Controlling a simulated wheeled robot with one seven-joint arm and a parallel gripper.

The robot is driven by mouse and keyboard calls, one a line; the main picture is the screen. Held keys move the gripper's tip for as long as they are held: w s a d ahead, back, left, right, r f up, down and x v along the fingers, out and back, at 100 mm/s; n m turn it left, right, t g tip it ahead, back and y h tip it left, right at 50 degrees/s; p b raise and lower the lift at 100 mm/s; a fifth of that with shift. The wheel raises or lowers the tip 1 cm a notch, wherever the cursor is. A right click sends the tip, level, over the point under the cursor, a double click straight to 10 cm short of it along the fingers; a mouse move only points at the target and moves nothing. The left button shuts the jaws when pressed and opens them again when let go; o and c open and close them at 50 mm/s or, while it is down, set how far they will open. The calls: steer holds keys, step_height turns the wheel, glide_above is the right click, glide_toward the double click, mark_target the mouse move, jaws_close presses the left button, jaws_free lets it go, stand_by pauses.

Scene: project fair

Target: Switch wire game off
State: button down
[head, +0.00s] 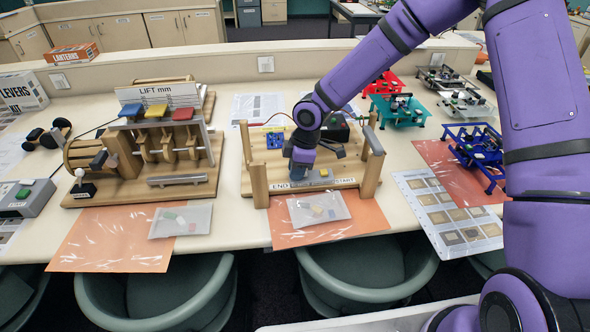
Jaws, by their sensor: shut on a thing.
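The wire game is a wooden board (258,178) with upright posts, a front label reading "END" and "START", a blue circuit part (274,139) and thin wires. It stands on the table in the middle of the head view. My gripper (298,172) reaches down over the front part of the board, just behind the label. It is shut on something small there. The gripper hides what it holds, so I cannot tell which part it is. The switch itself cannot be made out.
A wooden lift machine (140,185) stands to the left. Orange sheets (115,245) and plastic bags (320,208) lie along the front edge. Blue (478,152) and teal (397,108) frames stand to the right. Chairs (365,275) are tucked under the table.

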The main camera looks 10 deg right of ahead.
steer(key=shift+d+y, duration=0.3)
steer(key=shift+y, duration=0.9)
steer(key=shift+r, duration=0.1)
steer(key=c, duration=1)
jaws_free()
